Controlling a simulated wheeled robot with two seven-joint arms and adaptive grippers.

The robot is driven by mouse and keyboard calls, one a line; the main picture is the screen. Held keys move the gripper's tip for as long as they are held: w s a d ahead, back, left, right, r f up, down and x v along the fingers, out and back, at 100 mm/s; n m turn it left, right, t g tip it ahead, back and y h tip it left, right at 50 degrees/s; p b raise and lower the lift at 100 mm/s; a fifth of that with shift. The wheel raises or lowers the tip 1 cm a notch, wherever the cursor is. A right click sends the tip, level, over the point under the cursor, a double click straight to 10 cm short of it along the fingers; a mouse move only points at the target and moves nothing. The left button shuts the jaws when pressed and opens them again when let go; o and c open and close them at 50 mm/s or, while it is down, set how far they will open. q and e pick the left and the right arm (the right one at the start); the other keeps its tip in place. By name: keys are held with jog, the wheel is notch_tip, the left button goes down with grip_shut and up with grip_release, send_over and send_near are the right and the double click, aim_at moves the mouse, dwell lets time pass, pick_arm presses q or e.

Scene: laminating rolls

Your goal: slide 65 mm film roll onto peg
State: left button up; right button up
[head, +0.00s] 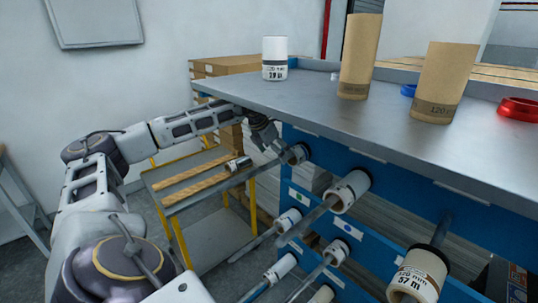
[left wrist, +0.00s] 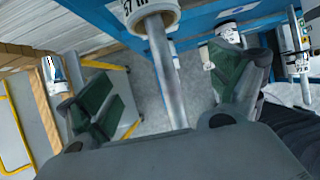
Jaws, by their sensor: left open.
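My left gripper (head: 268,138) is just below the left end of the bench top, beside the pegs of the blue rack. Its dark green fingers stand apart with nothing held, as the left wrist view (left wrist: 165,90) shows. A bare metal peg (left wrist: 163,60) runs between them there, with a white roll (left wrist: 150,12) at its far end. A short roll with a black and white label (head: 238,163) lies on the cart. A white roll (head: 274,58) stands upright on the bench. The size print on both is too small to read surely, so I cannot tell which is 65 mm.
White-and-tan rolls sit on several pegs, including an upper one (head: 350,191) and a near one (head: 418,276). Two brown rolls (head: 360,56) (head: 445,82) and a red ring (head: 519,109) stand on the bench (head: 320,98). The yellow-framed cart (head: 160,183) is at left.

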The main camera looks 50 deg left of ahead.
pick_arm(q)
jog(key=shift+s+a, duration=0.15)
jog(key=shift+s, duration=1.2)
